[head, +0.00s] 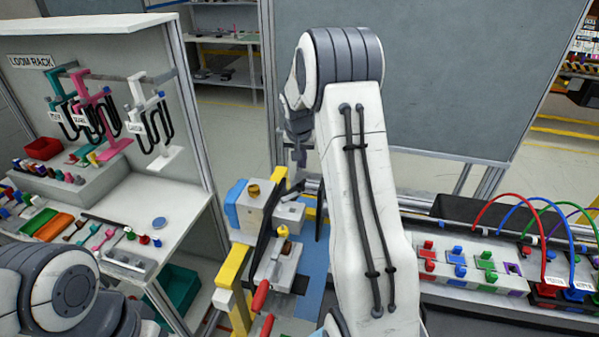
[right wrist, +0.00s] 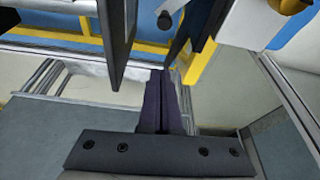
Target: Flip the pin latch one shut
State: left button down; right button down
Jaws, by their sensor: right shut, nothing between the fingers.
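My right arm rises through the middle of the head view, and its gripper (head: 298,158) hangs down on the far side, partly hidden by the arm. In the right wrist view the two dark fingers (right wrist: 166,76) are closed together with nothing between them. Their tips are close to dark fixture parts, and I cannot tell whether they touch. The dashboard fixture has grey latch-like blocks (head: 290,216), a brass knob (head: 253,190), a yellow knob (head: 282,232) and a red handle (head: 260,296). I cannot tell which part is pin latch one or how it stands. My left gripper is out of view.
A loom rack (head: 110,27) with hanging cables stands at the left, above a bench with small coloured parts. A row of coloured connectors (head: 470,265) and looped cables lies at the right. Yellow posts (head: 232,266) flank the fixture. A large grey panel stands behind.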

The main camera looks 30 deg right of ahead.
jog(key=shift+s+a+f+p, duration=0.55)
jog(key=shift+f+p, duration=0.05)
jog(key=shift+f, duration=0.2)
jog(key=shift+s+a+f+p, duration=0.5)
jog(key=shift+f+p, duration=0.1)
jog(key=shift+f, duration=0.2)
jog(key=shift+d, duration=0.1)
